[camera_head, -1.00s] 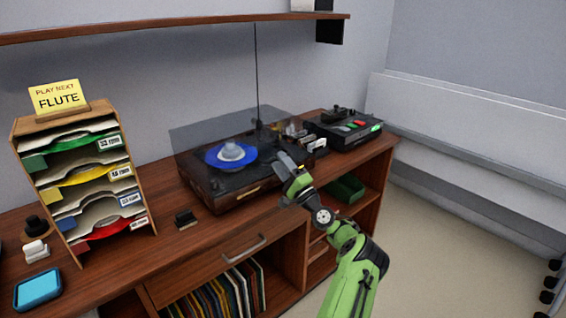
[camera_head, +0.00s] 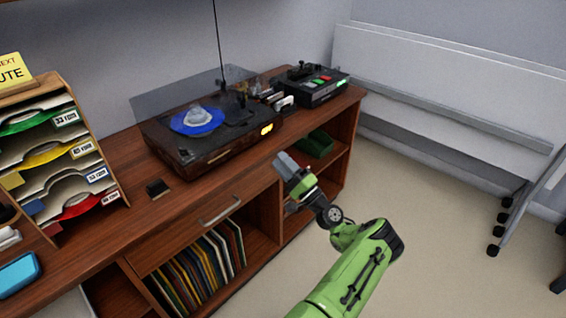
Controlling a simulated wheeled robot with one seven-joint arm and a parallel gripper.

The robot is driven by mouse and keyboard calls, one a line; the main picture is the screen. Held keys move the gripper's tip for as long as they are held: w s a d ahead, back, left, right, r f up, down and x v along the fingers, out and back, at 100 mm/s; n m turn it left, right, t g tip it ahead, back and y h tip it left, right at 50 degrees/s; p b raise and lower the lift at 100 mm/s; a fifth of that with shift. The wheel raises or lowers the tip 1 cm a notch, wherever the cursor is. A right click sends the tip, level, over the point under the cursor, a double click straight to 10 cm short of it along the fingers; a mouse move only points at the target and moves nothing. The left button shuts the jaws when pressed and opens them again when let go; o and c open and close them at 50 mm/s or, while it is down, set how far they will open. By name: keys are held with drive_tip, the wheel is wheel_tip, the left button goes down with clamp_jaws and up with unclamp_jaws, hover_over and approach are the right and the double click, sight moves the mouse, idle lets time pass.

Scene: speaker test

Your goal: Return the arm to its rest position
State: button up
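My green arm comes up from the bottom of the head view. My gripper (camera_head: 282,160) is at its far end, in front of the cabinet's front edge, to the right of and below the turntable. It appears apart from the turntable; its fingers are too small and blurred to tell whether they are open or shut. The turntable (camera_head: 190,150) stands on the wooden cabinet (camera_head: 120,225) with a blue record (camera_head: 180,124) on it. A yellow light (camera_head: 267,129) glows on its front. Its clear lid (camera_head: 185,92) stands raised behind.
A black device with coloured buttons (camera_head: 318,88) stands at the cabinet's right end. A record rack (camera_head: 110,185) with labelled slots stands at the left. A drawer handle (camera_head: 220,211) sticks out at the front. Open floor (camera_head: 430,240) lies to the right, before a folded white table (camera_head: 450,95).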

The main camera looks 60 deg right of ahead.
idle(0.6)
drive_tip(key=w+a+r+n+g+y, duration=0.1)
drive_tip(key=w+a+n+g+y, duration=0.2)
drive_tip(key=w+a, duration=0.3)
drive_tip(key=w+a+r+n+g+y, duration=0.1)
drive_tip(key=w+a+n+g+y, duration=0.2)
drive_tip(key=w+a+n+y, duration=0.2)
drive_tip(key=w+a+r+n+g+y, duration=0.1)
drive_tip(key=w+a+n+y, duration=0.3)
drive_tip(key=w+a, duration=0.5)
drive_tip(key=shift+a+n+g+y, duration=0.4)
drive_tip(key=shift+a+g+y, duration=0.5)
drive_tip(key=shift+a, duration=0.2)
drive_tip(key=a+r+n+g, duration=0.1)
drive_tip(key=a+n+g, duration=0.4)
drive_tip(key=a, duration=0.7)
drive_tip(key=s+a+r+n+g+h, duration=0.2)
drive_tip(key=s+a+r+g+h, duration=0.2)
drive_tip(key=s+a, duration=0.45)
drive_tip(key=s+a+r+n+h+p, duration=0.1)
drive_tip(key=s+a+r+h, duration=0.15)
drive_tip(key=s, duration=0.65)
drive_tip(key=s+a+r+n+h, duration=0.1)
drive_tip(key=s+a+r, duration=0.2)
drive_tip(key=s, duration=0.5)
wheel_tip(320, 180, up, 14)
drive_tip(key=p, duration=1.4)
drive_tip(key=shift+d+t, duration=0.25)
drive_tip(key=shift+t, duration=0.15)
